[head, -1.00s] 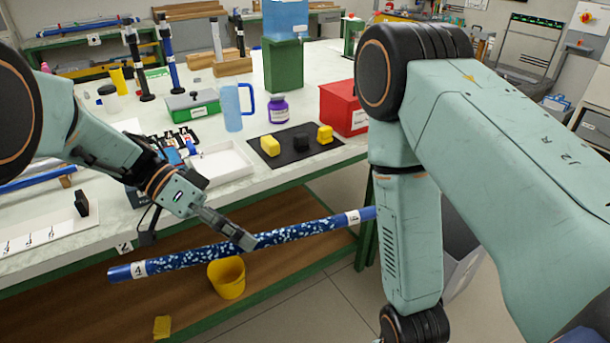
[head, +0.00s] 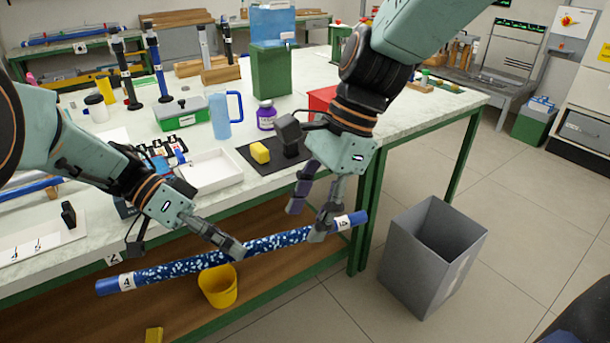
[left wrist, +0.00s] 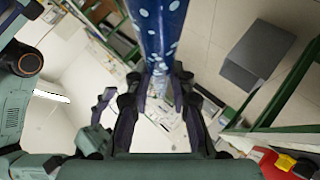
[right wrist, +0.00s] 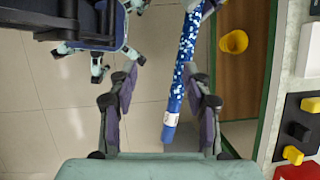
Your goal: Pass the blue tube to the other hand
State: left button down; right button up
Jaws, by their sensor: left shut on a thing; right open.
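The blue tube (head: 282,240) is long, speckled white along its middle, with plain blue ends and white labels. It is held in the air in front of the bench, its right end higher in the head view. My left gripper (head: 236,250) is shut on it near its middle; the tube also runs between those fingers in the left wrist view (left wrist: 156,40). My right gripper (head: 311,218) is open near the labelled right end. In the right wrist view the tube (right wrist: 180,85) lies between its fingers, closer to the right-hand finger. Whether they touch, I cannot tell.
The green-framed bench (head: 420,115) carries a black mat (head: 262,170) with blocks, a white tray (head: 212,172) and a blue mug (head: 222,118). A yellow cup (head: 218,287) stands on the lower shelf beneath the tube. A grey bin (head: 430,255) stands on open floor at right.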

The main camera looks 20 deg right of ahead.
aim_at(275, 237)
notch_tip(275, 237, up, 4)
jog(key=w+m+t, duration=0.1)
jog(key=w+m, duration=0.1)
jog(key=w, duration=0.1)
jog(key=x, duration=1.2)
jog(key=shift+w+d, duration=0.1)
jog(key=shift+d, duration=0.2)
jog(key=shift+t, duration=0.3)
grip_shut()
pick_arm(q)
jog(key=c, duration=1.1)
grip_release()
jog(key=shift+w, duration=0.1)
